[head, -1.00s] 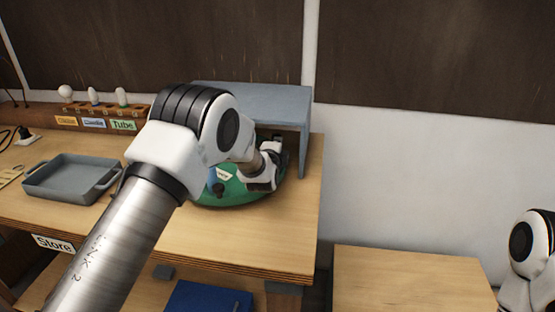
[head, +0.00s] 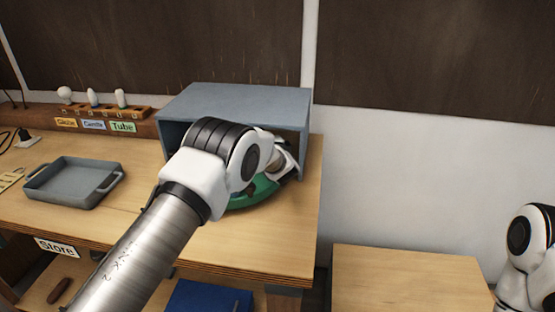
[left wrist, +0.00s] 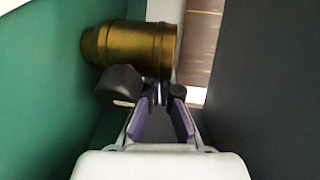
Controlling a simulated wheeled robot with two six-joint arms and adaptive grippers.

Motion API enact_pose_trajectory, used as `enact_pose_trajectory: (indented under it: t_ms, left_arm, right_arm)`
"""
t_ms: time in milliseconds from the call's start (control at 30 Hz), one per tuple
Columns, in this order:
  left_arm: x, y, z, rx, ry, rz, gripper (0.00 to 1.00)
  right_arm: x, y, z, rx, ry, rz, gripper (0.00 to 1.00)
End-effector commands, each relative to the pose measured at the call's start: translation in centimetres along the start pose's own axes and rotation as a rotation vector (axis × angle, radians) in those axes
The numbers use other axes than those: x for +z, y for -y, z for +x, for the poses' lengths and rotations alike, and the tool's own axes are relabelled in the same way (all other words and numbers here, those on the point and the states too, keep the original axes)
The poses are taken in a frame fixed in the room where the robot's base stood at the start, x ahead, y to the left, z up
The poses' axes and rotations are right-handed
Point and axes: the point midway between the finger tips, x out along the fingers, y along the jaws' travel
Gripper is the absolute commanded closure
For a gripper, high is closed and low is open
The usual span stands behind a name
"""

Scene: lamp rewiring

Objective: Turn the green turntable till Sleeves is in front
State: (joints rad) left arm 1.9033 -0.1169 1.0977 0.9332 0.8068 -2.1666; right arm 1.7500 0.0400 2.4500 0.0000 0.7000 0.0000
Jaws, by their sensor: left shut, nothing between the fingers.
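The green turntable (head: 258,194) sits under the grey shelf box at the right end of the bench, mostly hidden by my left arm. In the left wrist view its green surface (left wrist: 40,90) fills the left side. A brass cylinder (left wrist: 130,50) and a black knob (left wrist: 120,84) stand out from it. My left gripper (left wrist: 162,92) is shut and empty, its tips close beside the knob; I cannot tell whether they touch. No label on the turntable is readable now. My right gripper is out of view; only part of that arm shows at the right edge.
The grey shelf box (head: 240,100) closes over the turntable, and a dark surface (left wrist: 270,90) is close on the gripper's right in the wrist view. A grey tray (head: 72,182) and a labelled rack (head: 100,112) stand to the left. A lower wooden surface (head: 410,280) is bare.

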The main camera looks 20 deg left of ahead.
Motion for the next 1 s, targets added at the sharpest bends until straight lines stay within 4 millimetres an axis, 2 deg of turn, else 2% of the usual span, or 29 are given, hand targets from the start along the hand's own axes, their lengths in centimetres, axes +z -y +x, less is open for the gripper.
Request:
enact_pose_trajectory:
  t_ms: [700,867,1000]
  left_arm:
    - [0.1,0.1,0.0,-0.001,0.021,-0.003,1.00]
    - [-0.1,0.1,-2.2,0.000,0.019,0.001,1.00]
    - [-0.1,0.1,-5.9,-0.001,0.019,0.003,1.00]
  right_arm:
    - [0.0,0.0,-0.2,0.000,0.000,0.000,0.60]
    - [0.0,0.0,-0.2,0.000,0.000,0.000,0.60]
    - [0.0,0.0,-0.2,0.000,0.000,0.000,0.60]
